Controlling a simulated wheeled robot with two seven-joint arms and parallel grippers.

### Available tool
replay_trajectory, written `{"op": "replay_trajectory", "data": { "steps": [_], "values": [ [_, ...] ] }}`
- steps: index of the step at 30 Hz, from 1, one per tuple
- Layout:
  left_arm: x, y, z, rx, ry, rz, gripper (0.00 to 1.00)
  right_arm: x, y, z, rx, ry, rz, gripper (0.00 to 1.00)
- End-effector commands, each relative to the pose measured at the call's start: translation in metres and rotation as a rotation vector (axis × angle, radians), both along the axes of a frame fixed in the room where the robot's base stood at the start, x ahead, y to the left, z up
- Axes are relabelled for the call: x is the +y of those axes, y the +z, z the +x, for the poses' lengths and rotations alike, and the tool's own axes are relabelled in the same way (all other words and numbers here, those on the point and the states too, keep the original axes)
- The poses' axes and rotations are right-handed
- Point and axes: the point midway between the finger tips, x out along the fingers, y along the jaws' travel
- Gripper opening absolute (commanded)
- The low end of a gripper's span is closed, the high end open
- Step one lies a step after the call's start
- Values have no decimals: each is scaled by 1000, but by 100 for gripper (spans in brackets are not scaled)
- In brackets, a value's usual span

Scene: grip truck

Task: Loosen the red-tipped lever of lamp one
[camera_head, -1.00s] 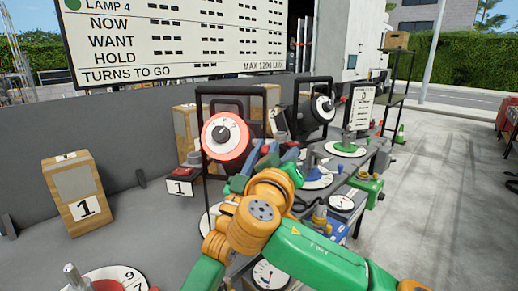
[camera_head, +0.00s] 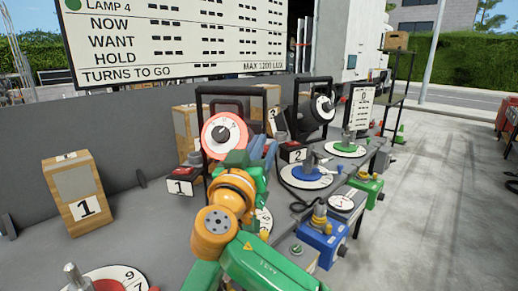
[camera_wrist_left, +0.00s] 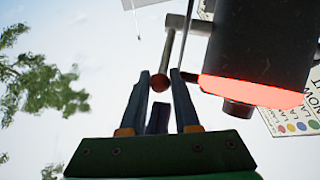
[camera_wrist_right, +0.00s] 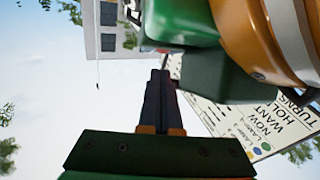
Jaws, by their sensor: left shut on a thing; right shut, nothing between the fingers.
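Lamp one (camera_head: 224,135) has a pale dial face with a red ring and hangs in a black yoke frame. In the left wrist view its dark housing (camera_wrist_left: 258,40) and glowing red rim (camera_wrist_left: 250,90) are at the upper right. The lever is a thin grey rod with a red ball tip (camera_wrist_left: 160,83). My left gripper (camera_wrist_left: 159,76) is shut on the red tip, with a finger on either side. My right gripper (camera_wrist_right: 160,72) is shut and empty, with green and orange arm parts close beside it. In the head view my arms overlap below the lamp and hide the lever.
A red-topped box marked 1 (camera_head: 181,187) stands beside lamp one. A second black lamp (camera_head: 322,107) stands to the right, near blue (camera_head: 305,172) and green (camera_head: 346,148) discs. A wooden block marked 1 (camera_head: 77,193) is at the left. The grey surface between them is mostly clear.

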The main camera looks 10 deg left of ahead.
Motion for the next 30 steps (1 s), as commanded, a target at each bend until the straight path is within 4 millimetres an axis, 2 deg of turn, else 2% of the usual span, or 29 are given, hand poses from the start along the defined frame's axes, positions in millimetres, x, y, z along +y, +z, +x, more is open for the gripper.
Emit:
{"op": "replay_trajectory", "data": {
  "steps": [3,14,19,26,27,30],
  "values": [
    [0,0,0,0,0,0,0,-2,-9,3,2,0,0,0],
    [0,0,0,1,0,0,0,-3,-11,4,-2,-2,-1,0],
    [0,0,0,1,1,0,0,-5,-26,6,-50,-2,-6,0],
    [0,2,-1,-6,-1,-2,0,-6,-30,7,-49,-5,-8,0],
    [0,3,-1,-6,-1,-3,33,-6,-30,7,-47,-5,-8,0],
    [0,5,-1,-11,-2,-5,60,-6,-31,8,-45,-7,-9,0]
  ]
}}
